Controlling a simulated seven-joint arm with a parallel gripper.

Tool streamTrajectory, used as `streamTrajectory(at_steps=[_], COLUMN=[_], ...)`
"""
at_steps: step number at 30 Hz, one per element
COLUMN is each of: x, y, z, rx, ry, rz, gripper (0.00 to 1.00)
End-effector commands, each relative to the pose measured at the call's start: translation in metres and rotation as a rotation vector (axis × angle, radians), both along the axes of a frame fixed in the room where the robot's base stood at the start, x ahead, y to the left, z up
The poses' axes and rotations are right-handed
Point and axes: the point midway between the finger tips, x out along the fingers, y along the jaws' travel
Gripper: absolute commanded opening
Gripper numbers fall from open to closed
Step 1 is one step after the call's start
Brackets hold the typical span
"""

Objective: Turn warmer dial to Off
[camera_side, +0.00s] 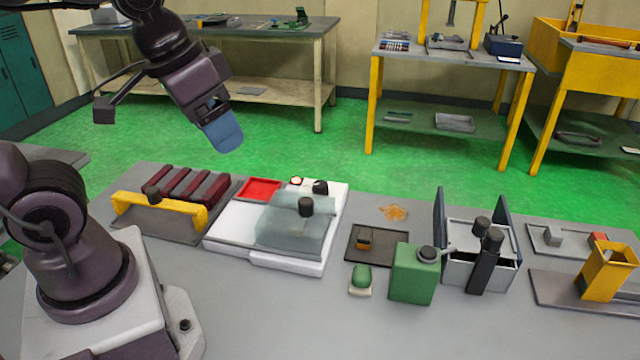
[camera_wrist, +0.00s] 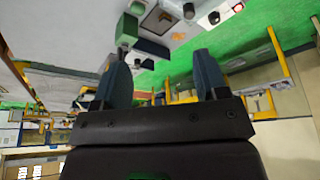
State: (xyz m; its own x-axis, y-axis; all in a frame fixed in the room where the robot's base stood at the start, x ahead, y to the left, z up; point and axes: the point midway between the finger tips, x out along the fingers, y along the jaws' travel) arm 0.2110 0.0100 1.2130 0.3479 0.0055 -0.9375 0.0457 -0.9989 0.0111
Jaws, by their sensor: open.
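The warmer (camera_side: 225,236) is a low white unit on the bench, left of centre in the side view. It has a red panel and a translucent lid (camera_side: 285,232) with a black knob (camera_side: 306,206). A small black dial (camera_side: 320,187) sits at its back right corner, and it also shows at the top of the wrist view (camera_wrist: 214,17). Its pointer setting is too small to read. My gripper (camera_side: 224,138) hangs high above and left of the warmer, apart from everything. In the wrist view its two blue fingers (camera_wrist: 162,55) are spread and empty.
A small red-and-white button (camera_side: 296,181) sits beside the dial. A yellow-handled rack with dark red bars (camera_side: 190,190) stands left of the warmer. A green canister (camera_side: 413,275) and a grey box with raised flaps (camera_side: 480,255) stand right. The air above the warmer is clear.

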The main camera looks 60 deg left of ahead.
Motion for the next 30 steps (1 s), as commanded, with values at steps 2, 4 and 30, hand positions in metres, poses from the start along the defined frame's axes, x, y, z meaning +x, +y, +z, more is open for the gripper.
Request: streamTrajectory(at_steps=[2, 4, 30], x=[0.020, 0.039, 0.257], y=[0.009, 0.018, 0.176], z=[-0.008, -0.015, -0.172], rx=[-0.019, -0.035, 0.004], ry=[0.073, 0.125, 0.371], rz=[0.040, 0.071, -0.009], gripper=[0.67, 0.67, 0.67])
